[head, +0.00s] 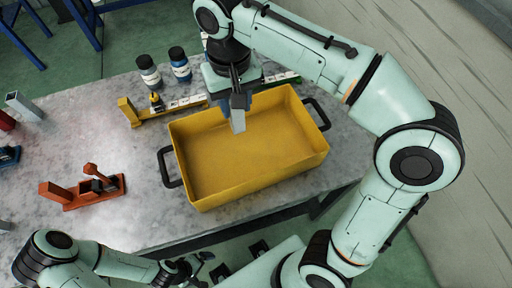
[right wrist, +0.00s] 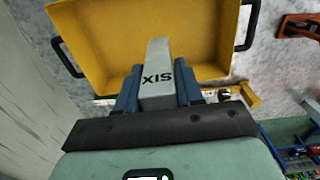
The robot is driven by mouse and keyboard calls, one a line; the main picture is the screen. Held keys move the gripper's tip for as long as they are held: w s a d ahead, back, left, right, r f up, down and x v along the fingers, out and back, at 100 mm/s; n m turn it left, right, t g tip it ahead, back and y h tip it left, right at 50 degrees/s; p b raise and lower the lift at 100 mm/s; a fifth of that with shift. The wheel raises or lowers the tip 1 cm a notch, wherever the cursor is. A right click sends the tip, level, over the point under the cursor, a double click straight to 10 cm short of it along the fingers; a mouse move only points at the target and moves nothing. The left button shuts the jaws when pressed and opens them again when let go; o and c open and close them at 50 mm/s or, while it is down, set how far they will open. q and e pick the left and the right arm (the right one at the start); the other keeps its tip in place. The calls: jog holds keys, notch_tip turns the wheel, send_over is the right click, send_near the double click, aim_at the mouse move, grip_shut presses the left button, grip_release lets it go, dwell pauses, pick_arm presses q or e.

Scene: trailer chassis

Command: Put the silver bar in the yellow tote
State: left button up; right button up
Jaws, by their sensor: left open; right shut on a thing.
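The silver bar (head: 238,120) hangs from my right gripper (head: 237,100), which is shut on it at its upper end. In the right wrist view the bar (right wrist: 158,65) is a grey block with dark letters, between blue fingers. The yellow tote (head: 205,195) is an open, empty-looking bin with black side handles on the table. The bar is over the tote's far part, with its lower end pointing into the opening; I cannot tell its exact height above the floor. My left gripper (head: 205,265) is open near the table's front edge, below the tote in the picture.
Two dark-capped bottles (head: 149,72) (head: 180,66) stand at the back. An orange-red plane-like tool (head: 82,192) is left of the tote. A grey square tube (head: 22,106) lies at the far left. Bare tabletop (head: 115,150) lies between.

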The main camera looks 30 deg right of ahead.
aim_at(237, 124)
pick_arm(q)
jog(key=shift+s+f+b, duration=0.4)
jog(key=shift+f+b, duration=0.25)
jog(key=shift+f, duration=0.1)
jog(key=shift+s+f+b, duration=0.4)
jog(key=shift+f+b, duration=0.2)
jog(key=shift+f, duration=0.2)
jog(key=shift+s+f+b, duration=0.4)
jog(key=shift+f+b, duration=0.25)
jog(key=shift+f, duration=0.1)
pick_arm(e)
jog(key=shift+f, duration=9.9)
jog(key=shift+f, duration=0.2)
jog(key=o, duration=1.1)
pick_arm(q)
jog(key=shift+f, duration=0.15)
pick_arm(e)
jog(key=shift+r, duration=0.1)
pick_arm(q)
jog(key=r+p, duration=0.1)
jog(key=w+r+p, duration=0.1)
jog(key=shift+r, duration=0.3)
pick_arm(e)
notch_tip(237, 124, up, 12)
jog(key=shift+r, duration=0.1)
